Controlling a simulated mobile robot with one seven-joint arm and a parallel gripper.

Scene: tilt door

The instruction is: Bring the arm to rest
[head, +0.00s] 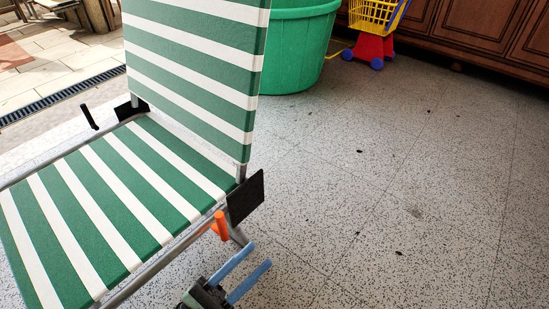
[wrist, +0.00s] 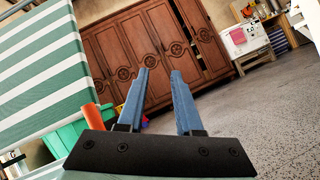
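My gripper (head: 246,272) is at the bottom of the head view, with two blue fingers held apart and nothing between them. In the wrist view my gripper (wrist: 158,95) also shows open and empty, its fingers pointing toward wooden cabinets. A green-and-white striped folding chair (head: 118,198) fills the left of the head view. An orange handle (head: 220,225) sticks up at the chair's near right side, just left of and beyond my gripper. In the wrist view the orange handle (wrist: 93,116) is left of the fingers. I see no contact between them.
A green tub (head: 300,50) stands behind the chair, with a toy cart (head: 372,35) beside it. Wooden cabinets (head: 480,30) line the back. The speckled floor (head: 400,200) on the right is clear apart from small dark specks. A white box-like unit (wrist: 245,38) stands far right.

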